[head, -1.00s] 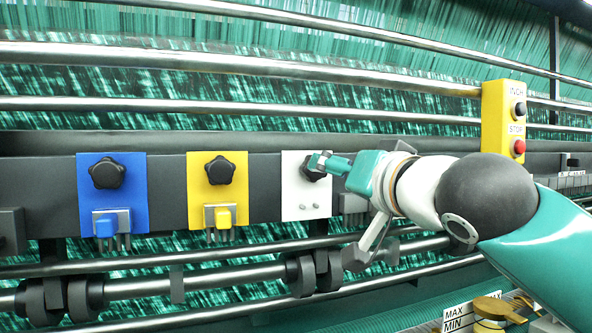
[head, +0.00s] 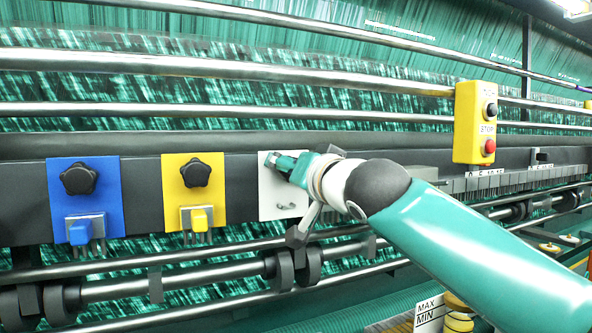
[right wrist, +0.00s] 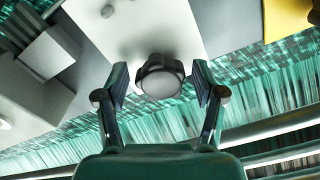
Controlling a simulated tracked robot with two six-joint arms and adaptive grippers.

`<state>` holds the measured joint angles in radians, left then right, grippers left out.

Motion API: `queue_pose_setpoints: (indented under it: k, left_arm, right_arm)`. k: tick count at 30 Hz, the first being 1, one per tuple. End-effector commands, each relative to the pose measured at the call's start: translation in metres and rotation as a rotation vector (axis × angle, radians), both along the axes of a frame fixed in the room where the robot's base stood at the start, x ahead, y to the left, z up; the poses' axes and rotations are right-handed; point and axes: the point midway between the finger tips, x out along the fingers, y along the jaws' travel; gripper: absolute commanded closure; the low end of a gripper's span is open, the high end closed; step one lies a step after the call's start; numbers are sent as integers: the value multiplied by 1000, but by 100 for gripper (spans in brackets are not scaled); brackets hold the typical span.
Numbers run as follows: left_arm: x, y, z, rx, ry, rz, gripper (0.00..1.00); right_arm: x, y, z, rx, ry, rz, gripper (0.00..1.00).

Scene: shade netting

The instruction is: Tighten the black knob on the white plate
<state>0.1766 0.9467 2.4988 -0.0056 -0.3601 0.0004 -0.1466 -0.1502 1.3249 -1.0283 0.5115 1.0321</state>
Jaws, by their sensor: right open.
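The white plate (head: 268,205) is the rightmost of a row of plates on the dark beam. It also shows in the right wrist view (right wrist: 185,25). In that view the black knob (right wrist: 160,78) sits with its round, pale-lit end facing the camera. My right gripper (right wrist: 160,84) is open, one finger on each side of the knob, with a visible gap at both sides. In the head view my right gripper (head: 294,165) covers most of the knob, and only a dark edge shows. My left gripper is in neither view.
A yellow plate (head: 175,168) and a blue plate (head: 58,213), each with a black knob and a clamp, are to the left. A yellow INCH/STOP box (head: 470,125) hangs at the upper right. Metal rollers (head: 200,273) run below the plates.

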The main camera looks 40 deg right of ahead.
Motion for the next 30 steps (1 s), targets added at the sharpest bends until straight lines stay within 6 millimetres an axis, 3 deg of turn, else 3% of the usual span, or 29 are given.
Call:
queue_pose_setpoints:
  k: [23, 30]
  left_arm:
    - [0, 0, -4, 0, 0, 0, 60]
    - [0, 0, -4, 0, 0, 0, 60]
  right_arm:
    - [0, 1, 1, 0, 0, 1, 31]
    - [0, 1, 0, 0, 0, 0, 70]
